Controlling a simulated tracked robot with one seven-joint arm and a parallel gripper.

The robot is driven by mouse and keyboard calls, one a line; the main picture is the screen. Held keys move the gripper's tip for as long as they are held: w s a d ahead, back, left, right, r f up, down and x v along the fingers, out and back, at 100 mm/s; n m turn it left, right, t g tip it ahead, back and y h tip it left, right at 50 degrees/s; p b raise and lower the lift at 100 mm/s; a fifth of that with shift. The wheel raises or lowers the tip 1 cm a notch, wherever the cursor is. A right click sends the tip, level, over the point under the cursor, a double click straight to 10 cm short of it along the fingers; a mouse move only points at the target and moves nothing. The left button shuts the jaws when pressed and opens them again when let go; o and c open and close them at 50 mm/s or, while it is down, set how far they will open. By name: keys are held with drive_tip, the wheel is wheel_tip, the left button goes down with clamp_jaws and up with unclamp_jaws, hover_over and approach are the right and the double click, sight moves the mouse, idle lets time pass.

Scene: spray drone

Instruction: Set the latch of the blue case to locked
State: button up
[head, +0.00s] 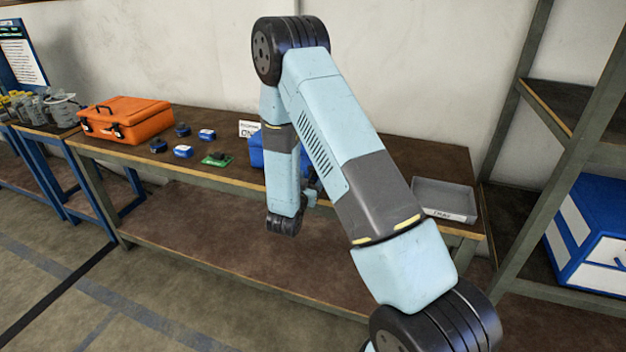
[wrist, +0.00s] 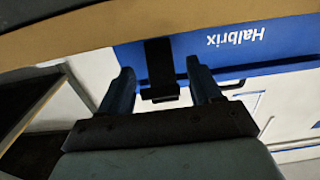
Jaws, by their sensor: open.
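The blue case (head: 257,152) stands on the workbench in the head view, mostly hidden behind my arm. In the wrist view, its blue face (wrist: 250,45) shows upside-down "Halbrix" lettering. A black latch (wrist: 160,66) runs down that face between my fingers, ending in a wider black block. I cannot tell its setting. A thin black handle shows to its right. My gripper (wrist: 160,72) is open, one finger on each side of the latch, with gaps visible on both sides. In the head view my gripper (head: 311,196) is partly hidden by my arm.
An orange case (head: 128,122), several small dark and blue parts and a green board (head: 217,160) sit on the workbench (head: 235,178) at left. A grey tray (head: 444,199) lies at right. A shelf rack with a blue-and-white box (head: 598,235) stands beyond it.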

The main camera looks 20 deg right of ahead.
drive_tip(key=shift+w+d, duration=0.25)
drive_tip(key=shift+w, duration=0.05)
